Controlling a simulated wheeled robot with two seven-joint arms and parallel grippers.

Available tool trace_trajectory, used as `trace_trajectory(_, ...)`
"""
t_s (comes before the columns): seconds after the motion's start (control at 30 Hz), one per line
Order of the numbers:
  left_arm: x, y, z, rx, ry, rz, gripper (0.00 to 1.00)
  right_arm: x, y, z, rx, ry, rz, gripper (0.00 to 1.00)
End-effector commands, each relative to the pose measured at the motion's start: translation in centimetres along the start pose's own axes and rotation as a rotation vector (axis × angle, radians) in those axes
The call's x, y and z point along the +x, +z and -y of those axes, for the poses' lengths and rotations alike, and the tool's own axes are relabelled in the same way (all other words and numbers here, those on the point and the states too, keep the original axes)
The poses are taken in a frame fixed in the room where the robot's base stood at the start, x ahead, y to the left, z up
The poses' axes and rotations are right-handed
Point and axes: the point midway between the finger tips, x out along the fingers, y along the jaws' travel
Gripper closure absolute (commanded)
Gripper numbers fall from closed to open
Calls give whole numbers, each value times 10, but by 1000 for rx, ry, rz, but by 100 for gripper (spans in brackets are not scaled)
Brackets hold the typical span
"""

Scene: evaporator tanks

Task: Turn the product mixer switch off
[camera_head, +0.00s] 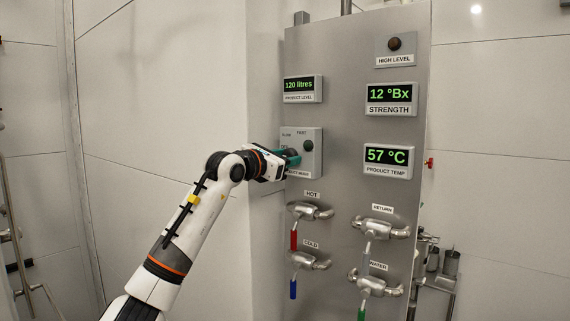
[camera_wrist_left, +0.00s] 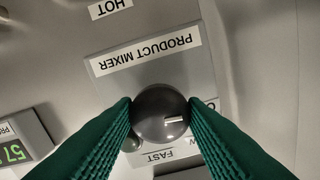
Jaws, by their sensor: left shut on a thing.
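The product mixer switch box (camera_head: 316,137) is a grey plate on the steel panel, with SLOW and FAST labels along its top. My left gripper (camera_head: 292,159) reaches it from the left and covers its knob and part of its lettering in the head view. In the left wrist view the plate is upside down. The round dark grey knob (camera_wrist_left: 153,103) sits between the two green fingers, which press on its sides. Its white mark points right in that view, towards the partly hidden labels; the exact setting cannot be told. My right gripper is not in view.
The product level display (camera_head: 303,89) is above the switch. The hot valve (camera_head: 309,211) with a red handle and the cold valve (camera_head: 309,261) with a blue handle are below. The product temp display (camera_head: 388,160) is to the right. The wall left of the panel is bare.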

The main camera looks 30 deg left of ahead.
Motion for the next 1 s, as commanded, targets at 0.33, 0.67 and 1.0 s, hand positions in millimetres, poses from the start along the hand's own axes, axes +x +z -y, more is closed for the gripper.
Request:
trace_trajectory(0.33,0,0,0,-102,0,-2,85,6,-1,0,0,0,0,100)
trace_trajectory(0.67,0,-1,0,-112,-1,-2,85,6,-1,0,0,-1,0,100)
trace_trajectory(1.0,0,-1,0,-110,-1,-2,41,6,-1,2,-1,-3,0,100)
